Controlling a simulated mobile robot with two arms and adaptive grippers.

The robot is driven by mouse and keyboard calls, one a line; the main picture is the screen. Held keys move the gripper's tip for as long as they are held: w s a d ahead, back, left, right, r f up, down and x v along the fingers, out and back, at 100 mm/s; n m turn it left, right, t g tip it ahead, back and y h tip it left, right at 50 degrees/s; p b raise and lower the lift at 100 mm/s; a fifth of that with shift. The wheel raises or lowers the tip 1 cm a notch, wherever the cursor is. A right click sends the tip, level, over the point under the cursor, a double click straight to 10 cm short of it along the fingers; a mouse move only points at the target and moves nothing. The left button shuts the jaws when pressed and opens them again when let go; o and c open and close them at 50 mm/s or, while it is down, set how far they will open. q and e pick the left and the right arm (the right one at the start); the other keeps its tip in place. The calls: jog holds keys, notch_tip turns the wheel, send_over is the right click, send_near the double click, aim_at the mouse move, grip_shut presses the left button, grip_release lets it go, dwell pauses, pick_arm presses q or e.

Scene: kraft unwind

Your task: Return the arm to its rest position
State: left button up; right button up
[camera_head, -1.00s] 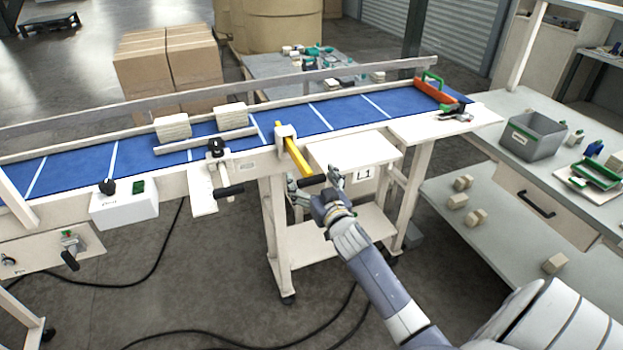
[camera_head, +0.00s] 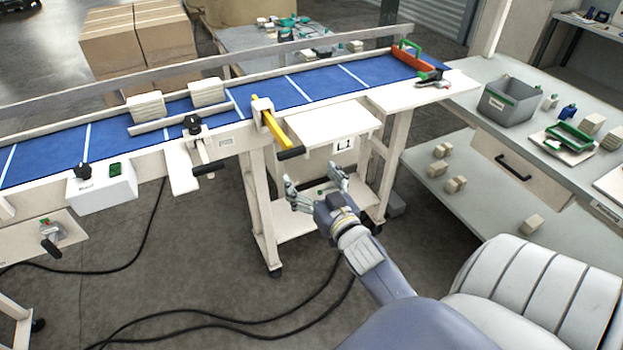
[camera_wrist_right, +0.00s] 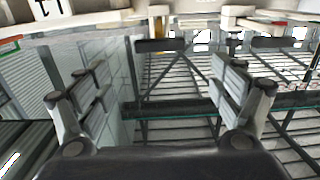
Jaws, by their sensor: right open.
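My right arm comes in from the lower right of the head view. Its gripper (camera_head: 313,183) is open and empty, in the air in front of the conveyor's small white shelf. In the right wrist view my right gripper (camera_wrist_right: 160,100) shows its two fingers wide apart with nothing between them. The yellow lever (camera_head: 273,127) with a black grip on the conveyor edge is above and left of the gripper, apart from it. My left gripper is not in view.
The blue conveyor (camera_head: 315,86) carries two pale stacks (camera_head: 146,106). A workbench (camera_head: 455,98) stands at the right with a grey bin (camera_head: 509,103) and small blocks. Black cables lie on the floor. Open floor is left of my arm.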

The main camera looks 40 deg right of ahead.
jog(key=shift+s, duration=0.15)
dwell(0.4)
jog(key=s+a+f+n+g+y+b, duration=0.1)
jog(key=s+a+f+g, duration=0.15)
jog(key=f, duration=0.95)
jog(key=s+a+f+g+y+b, duration=0.1)
jog(key=s+a+f+g, duration=0.15)
jog(key=f, duration=0.95)
jog(key=s+a+f+n+g+y, duration=0.1)
jog(key=s+a+f+g, duration=0.2)
jog(key=f, duration=1)
jog(key=s+a+f+n+g+y+b, duration=0.1)
jog(key=s+a+f+g, duration=0.25)
jog(key=s+f, duration=1)
jog(key=s+a+f+n+g, duration=0.1)
jog(key=s+f, duration=0.4)
jog(key=s, duration=0.5)
jog(key=s+a+f+n+g+b, duration=0.1)
jog(key=s+f+g, duration=0.3)
jog(key=s, duration=0.6)
jog(key=shift+s+a+f, duration=0.4)
jog(key=shift+a+f, duration=0.2)
jog(key=shift+a, duration=0.1)
